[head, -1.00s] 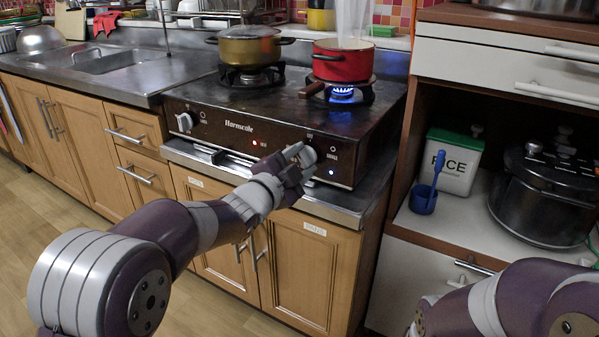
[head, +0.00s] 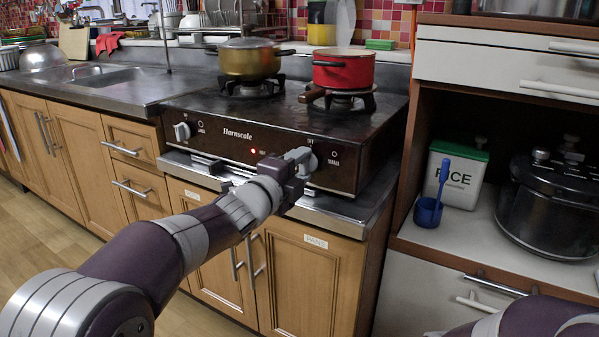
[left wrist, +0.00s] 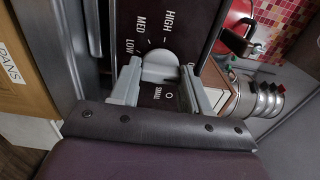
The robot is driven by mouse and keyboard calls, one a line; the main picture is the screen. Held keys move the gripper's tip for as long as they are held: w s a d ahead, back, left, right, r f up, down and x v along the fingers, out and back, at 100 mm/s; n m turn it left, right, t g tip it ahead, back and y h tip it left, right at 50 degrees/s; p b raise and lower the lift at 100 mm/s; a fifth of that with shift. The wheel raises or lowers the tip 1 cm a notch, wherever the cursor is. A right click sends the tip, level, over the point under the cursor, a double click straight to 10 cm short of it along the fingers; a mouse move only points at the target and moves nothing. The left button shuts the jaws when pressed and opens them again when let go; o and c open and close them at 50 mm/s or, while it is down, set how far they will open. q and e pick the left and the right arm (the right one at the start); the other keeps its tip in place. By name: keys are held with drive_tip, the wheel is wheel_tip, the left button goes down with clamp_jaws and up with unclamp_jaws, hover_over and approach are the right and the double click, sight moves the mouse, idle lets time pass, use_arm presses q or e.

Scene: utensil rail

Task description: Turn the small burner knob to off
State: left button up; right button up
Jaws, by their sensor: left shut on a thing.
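The small burner knob (head: 313,160) is on the right of the stove's brown front panel, partly hidden by my left gripper (head: 297,157). In the left wrist view the round pale knob (left wrist: 160,66) sits between the fingers of my left gripper (left wrist: 158,88), which is shut on it. LOW, MED, HIGH and SMALL markings show around the knob. The red pot (head: 343,72) stands on the right burner (head: 345,100), and no flame shows under it. My right gripper is out of view; only part of that arm shows at the lower right.
A gold lidded pot (head: 249,62) stands on the left burner. Another knob (head: 184,131) is at the panel's left, and a red light (head: 252,151) glows mid-panel.

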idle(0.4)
use_arm(q)
drive_tip(key=o, duration=1)
drive_tip(key=shift+s, duration=0.1)
drive_tip(key=p+v, duration=0.3)
drive_tip(key=v, duration=0.9)
drive_tip(key=shift+s+a, duration=0.2)
drive_tip(key=shift+s, duration=0.05)
